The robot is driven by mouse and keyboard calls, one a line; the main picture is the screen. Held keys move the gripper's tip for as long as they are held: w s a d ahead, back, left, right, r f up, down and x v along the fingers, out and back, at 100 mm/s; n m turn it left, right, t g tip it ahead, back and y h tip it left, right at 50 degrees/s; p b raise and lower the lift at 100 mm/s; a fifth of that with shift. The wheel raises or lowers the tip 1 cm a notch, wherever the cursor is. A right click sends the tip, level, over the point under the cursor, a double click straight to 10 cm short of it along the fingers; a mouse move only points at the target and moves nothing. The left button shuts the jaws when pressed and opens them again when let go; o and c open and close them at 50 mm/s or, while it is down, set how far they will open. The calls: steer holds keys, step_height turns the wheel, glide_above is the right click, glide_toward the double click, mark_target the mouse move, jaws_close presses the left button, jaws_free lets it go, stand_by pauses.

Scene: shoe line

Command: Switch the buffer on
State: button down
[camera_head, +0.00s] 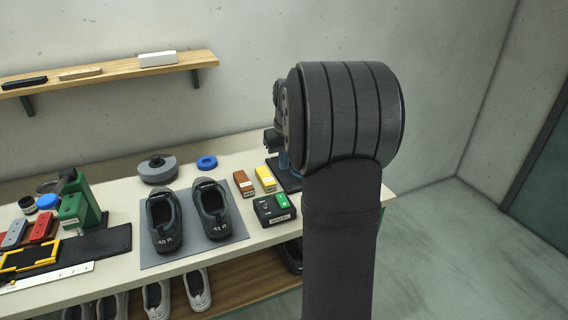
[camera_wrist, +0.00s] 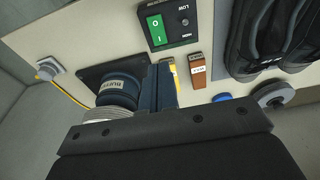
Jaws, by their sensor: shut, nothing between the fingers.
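The buffer (camera_wrist: 118,85) is a dark blue body lettered BUFFER on a black base, with a pale ribbed wheel. In the head view my arm mostly hides it. A black control box (camera_wrist: 183,37) carries a green rocker switch (camera_wrist: 155,30) marked O and I; which side is pressed I cannot tell. The box also shows in the head view (camera_head: 263,213), at the table's front right. My gripper (camera_wrist: 158,68) is shut and empty in the wrist view, its fingertips below the box in the picture and apart from the switch. In the head view my arm hides the fingertips.
A brown block (camera_head: 243,183) and yellow block (camera_head: 265,179) stand behind the control box. Two dark shoes rest on a grey mat (camera_head: 190,255) to its left. A yellow cord runs near the buffer.

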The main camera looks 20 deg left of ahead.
mark_target(280, 197)
steer(key=shift+w+a+r, duration=0.1)
steer(key=shift+w+a, duration=0.3)
steer(key=shift+w, duration=0.1)
steer(key=f, duration=0.4)
steer(key=w+a+f, duration=0.1)
steer(key=f, duration=0.9)
steer(key=shift+w+a, duration=0.25)
steer(key=shift+a, duration=0.05)
